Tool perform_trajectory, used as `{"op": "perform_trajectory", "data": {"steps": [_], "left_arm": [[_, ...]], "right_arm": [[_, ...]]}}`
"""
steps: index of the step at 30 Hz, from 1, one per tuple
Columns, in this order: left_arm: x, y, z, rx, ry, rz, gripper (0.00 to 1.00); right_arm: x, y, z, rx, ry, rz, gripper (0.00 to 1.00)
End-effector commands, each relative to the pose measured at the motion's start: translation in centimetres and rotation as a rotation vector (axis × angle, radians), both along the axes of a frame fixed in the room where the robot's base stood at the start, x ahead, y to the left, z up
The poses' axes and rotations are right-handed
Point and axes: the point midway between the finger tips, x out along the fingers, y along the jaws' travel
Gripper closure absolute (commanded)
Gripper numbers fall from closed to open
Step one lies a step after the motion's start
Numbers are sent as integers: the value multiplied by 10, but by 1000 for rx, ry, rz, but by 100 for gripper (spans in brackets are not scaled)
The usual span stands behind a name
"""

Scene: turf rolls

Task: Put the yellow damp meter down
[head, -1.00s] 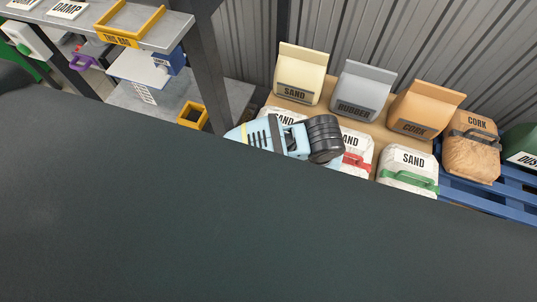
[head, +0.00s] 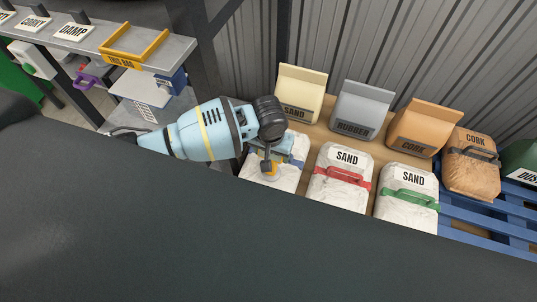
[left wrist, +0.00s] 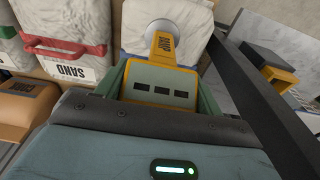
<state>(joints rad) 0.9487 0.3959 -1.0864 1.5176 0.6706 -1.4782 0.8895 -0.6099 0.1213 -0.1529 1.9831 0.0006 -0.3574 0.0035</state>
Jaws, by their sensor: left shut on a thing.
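The yellow damp meter (left wrist: 163,83) is gripped between the green fingers of my left gripper (left wrist: 164,88) in the left wrist view. It has a yellow body, a grey-green face with dark marks and a pale round end. In the head view a small yellow part of the meter (head: 271,169) shows below my left gripper (head: 273,158), in front of the leftmost white bag (head: 259,178). Whether it touches the bag cannot be told. A "DAMP" label (head: 74,32) stands on the grey shelf (head: 175,50) at upper left. My right gripper is not in view.
White sand bags with a red handle (head: 343,176) and a green handle (head: 408,199) stand to the right. Paper sacks (head: 361,107) stand behind them. A dark post (head: 218,40) rises between shelf and bags.

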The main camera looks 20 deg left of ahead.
Motion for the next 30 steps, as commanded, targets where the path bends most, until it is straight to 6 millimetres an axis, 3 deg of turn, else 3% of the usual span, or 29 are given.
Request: {"op": "perform_trajectory", "data": {"steps": [5, 12, 26, 27, 30], "left_arm": [[8, 13, 0, 2, -3, 2, 65], [6, 12, -34, 1, 0, 0, 65], [7, 11, -39, -1, -2, 1, 65], [6, 11, -39, -1, -2, 1, 29], [6, 11, -39, 0, -2, 0, 16]], "right_arm": [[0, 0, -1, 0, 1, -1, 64], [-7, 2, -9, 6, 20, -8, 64], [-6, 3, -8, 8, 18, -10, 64], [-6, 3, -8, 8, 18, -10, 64], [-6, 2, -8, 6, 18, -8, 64]]}}
